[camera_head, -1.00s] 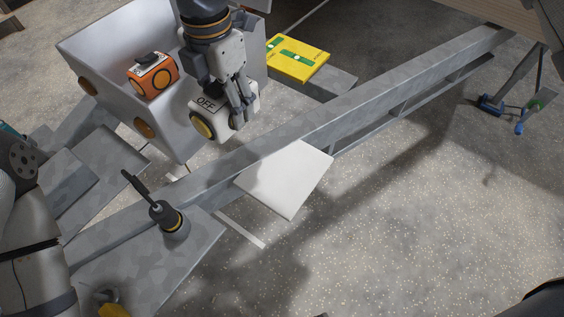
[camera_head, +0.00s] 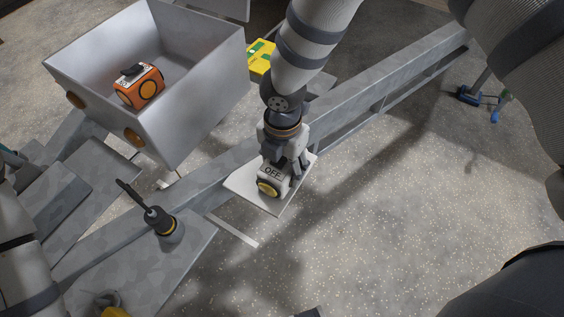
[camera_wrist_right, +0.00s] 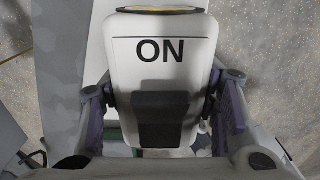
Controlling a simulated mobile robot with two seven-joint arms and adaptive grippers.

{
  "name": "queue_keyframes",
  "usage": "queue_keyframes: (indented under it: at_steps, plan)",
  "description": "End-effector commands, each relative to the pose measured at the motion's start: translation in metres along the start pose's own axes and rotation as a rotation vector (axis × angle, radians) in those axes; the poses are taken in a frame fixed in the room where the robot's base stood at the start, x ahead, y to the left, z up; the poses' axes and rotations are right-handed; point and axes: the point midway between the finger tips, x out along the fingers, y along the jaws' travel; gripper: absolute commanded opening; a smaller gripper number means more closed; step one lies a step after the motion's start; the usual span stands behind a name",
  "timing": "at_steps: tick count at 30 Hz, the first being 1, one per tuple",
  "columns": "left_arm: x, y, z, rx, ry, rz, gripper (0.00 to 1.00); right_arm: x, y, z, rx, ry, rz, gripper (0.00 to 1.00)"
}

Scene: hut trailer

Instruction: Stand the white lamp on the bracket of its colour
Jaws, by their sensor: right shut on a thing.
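In the right wrist view the lamp (camera_wrist_right: 163,60) shows the word ON between the two fingers (camera_wrist_right: 163,112). My left arm is at the left edge of the head view, but its gripper is not visible.
A grey bin (camera_head: 185,120) with an orange lamp (camera_head: 139,86) inside stands at the upper left. A yellow-green box (camera_head: 260,57) is behind my right arm. A dark-handled tool (camera_head: 160,220) stands on a grey plate at lower left. A blue-footed stand (camera_head: 470,95) is at upper right.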

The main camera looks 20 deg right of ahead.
Motion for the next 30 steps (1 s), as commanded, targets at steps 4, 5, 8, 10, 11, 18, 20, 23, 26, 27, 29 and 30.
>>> queue_keyframes:
  at_steps: [4,5,8,10,11,18,20,23,26,27,29,30]
  plan:
    - [-0.001,0.000,-0.001,0.000,0.002,0.000,0.21,-0.002,0.001,0.001,0.001,-0.002,0.002,0.19]
    - [0.000,0.000,0.000,0.000,0.001,0.000,0.21,-0.001,0.001,0.001,0.001,-0.002,0.002,0.19]
    - [0.000,0.000,0.000,0.001,-0.001,0.000,0.21,0.001,0.001,0.000,0.001,-0.001,0.001,0.61]
    - [0.000,0.000,0.000,0.001,0.000,0.000,0.21,0.001,0.001,0.000,0.001,-0.002,0.002,0.75]
    - [0.000,0.000,0.000,0.001,0.000,0.000,0.21,0.001,0.001,0.000,0.001,-0.002,0.002,0.75]
    - [0.000,0.000,0.000,0.001,0.000,0.000,0.21,0.000,0.001,0.001,0.001,-0.002,0.002,0.75]
    - [-0.001,0.000,-0.001,0.001,0.004,0.000,0.21,-0.003,0.001,0.001,0.002,-0.003,0.004,0.75]
    - [-0.005,0.000,-0.003,0.001,0.013,0.000,0.21,-0.020,0.002,0.002,0.004,-0.005,0.007,0.75]
    - [-0.011,0.000,-0.006,0.000,0.029,0.001,0.21,-0.049,0.003,0.002,0.003,-0.007,0.012,0.75]
    - [-0.013,0.000,-0.007,0.000,0.035,0.002,0.21,-0.061,0.003,0.002,0.004,-0.006,0.012,0.75]
    - [-0.016,0.001,-0.009,0.000,0.044,0.002,0.21,-0.077,0.003,0.002,0.003,-0.007,0.012,0.75]
    - [-0.018,0.001,-0.009,0.000,0.049,0.002,0.21,-0.088,0.003,0.002,0.003,-0.007,0.011,0.75]
